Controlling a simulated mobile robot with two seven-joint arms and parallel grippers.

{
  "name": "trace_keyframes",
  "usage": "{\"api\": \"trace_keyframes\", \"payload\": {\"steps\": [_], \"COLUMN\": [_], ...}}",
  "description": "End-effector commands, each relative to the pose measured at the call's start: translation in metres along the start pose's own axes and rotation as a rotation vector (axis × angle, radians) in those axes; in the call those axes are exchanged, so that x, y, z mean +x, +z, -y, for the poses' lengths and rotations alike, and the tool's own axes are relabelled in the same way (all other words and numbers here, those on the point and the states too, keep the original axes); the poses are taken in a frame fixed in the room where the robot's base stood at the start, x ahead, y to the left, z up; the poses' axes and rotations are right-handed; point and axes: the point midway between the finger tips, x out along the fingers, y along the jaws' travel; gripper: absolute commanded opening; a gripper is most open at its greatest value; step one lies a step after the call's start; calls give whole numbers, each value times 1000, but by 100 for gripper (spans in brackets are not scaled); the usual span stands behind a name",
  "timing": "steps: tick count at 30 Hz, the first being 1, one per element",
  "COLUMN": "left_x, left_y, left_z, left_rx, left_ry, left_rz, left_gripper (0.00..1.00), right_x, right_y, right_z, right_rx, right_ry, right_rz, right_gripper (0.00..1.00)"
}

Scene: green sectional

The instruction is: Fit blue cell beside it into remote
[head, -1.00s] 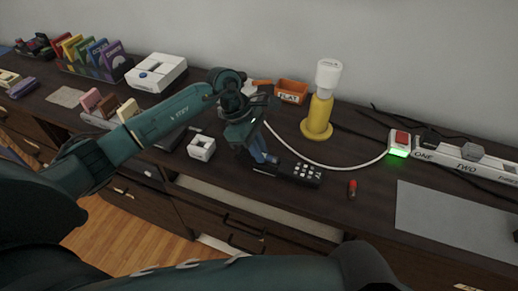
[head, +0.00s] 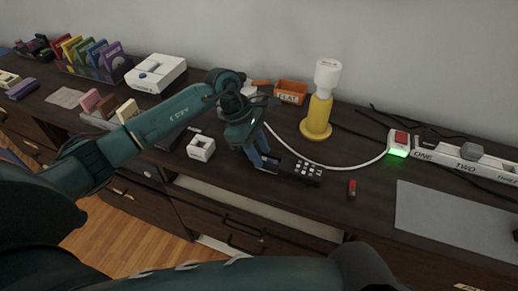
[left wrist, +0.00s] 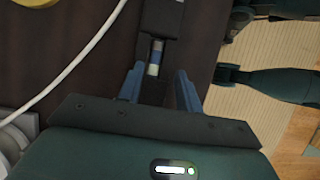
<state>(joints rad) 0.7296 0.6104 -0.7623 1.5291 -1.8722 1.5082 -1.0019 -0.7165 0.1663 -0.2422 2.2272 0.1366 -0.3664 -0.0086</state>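The black remote (head: 306,170) with white buttons lies on the dark cabinet top, its narrow open end under my left gripper. In the left wrist view the remote (left wrist: 165,14) runs up and away from the fingers. The blue cell (left wrist: 155,58), blue with a pale band, lies lengthwise in the remote's bay, just beyond the fingertips. I cannot tell whether it is fully seated. My left gripper (head: 265,153) is open, with its blue fingers apart on either side of the bay end in the left wrist view (left wrist: 159,78). It holds nothing. My right gripper is not in view.
A red cell (head: 351,190) stands right of the remote. A white cable (head: 330,167) curves behind it to a power strip (head: 465,158). A yellow lamp (head: 318,115), an orange box (head: 291,92) and a small white holder (head: 201,148) stand nearby. A grey mat (head: 450,215) lies right.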

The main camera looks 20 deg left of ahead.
Motion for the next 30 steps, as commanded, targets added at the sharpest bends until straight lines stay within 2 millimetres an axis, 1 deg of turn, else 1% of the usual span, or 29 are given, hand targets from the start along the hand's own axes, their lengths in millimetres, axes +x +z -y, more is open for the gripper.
{"api": "trace_keyframes", "payload": {"steps": [1, 2, 5, 8, 15, 19, 21, 24, 30], "left_x": [4, 2, -10, -32, -88, -112, -121, -129, -133], "left_y": [-6, -7, -7, -5, -2, 0, 0, 1, 1], "left_z": [2, 2, 1, 0, 1, 1, 2, 2, 2], "left_rx": [-10, -10, -10, -6, -2, 0, 0, 1, 1], "left_ry": [-9, -8, -5, 0, 5, 5, 4, 4, 2], "left_rz": [-14, -14, -15, -12, -7, -4, -3, -2, -1], "left_gripper": [39, 39, 39, 39, 39, 39, 39, 39, 39], "right_x": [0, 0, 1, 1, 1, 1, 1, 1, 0], "right_y": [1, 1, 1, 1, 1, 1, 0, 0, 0], "right_z": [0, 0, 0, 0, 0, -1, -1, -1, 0], "right_rx": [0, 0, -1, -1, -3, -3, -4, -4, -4], "right_ry": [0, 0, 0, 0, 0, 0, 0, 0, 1], "right_rz": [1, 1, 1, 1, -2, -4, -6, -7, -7], "right_gripper": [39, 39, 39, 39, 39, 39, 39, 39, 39]}}
